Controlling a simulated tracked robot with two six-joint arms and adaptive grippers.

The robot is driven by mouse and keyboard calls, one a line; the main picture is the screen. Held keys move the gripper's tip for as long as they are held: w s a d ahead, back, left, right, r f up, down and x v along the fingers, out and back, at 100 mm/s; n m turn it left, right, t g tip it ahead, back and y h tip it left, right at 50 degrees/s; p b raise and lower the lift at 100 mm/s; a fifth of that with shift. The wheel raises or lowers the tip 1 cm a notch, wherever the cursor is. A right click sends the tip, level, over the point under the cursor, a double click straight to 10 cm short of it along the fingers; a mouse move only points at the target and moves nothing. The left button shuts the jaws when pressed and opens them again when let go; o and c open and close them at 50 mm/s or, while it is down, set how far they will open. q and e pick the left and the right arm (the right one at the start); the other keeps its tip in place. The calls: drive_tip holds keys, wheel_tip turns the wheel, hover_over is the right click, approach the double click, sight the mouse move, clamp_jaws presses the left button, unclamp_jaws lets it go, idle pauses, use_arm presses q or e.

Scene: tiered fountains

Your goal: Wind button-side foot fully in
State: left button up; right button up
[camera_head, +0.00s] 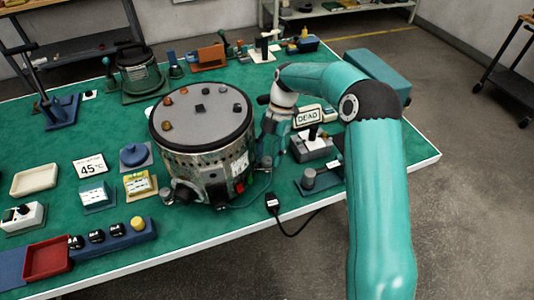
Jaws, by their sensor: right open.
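A round metal drum-shaped device (203,145) stands on the green table, its grey top (205,112) carrying several small dark and copper-coloured pieces. A small red button (240,187) shows low on its front right, below a white label (240,165). Foot-like parts show low at its front left (184,195) and right side (265,162); how far either is wound cannot be told. My right gripper (268,142) points down close beside the device's right side, open and seemingly empty. Whether it touches the device cannot be told. My left gripper is not in view.
A sign reading DEAD (307,117) and a grey box with a lever (311,146) stand right of my gripper. A plug with a black cable (272,201) lies at the front edge. A 45 °C card (90,166) and small fixtures lie left.

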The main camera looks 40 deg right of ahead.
drive_tip(key=v, duration=0.7)
drive_tip(key=shift+d+r, duration=0.25)
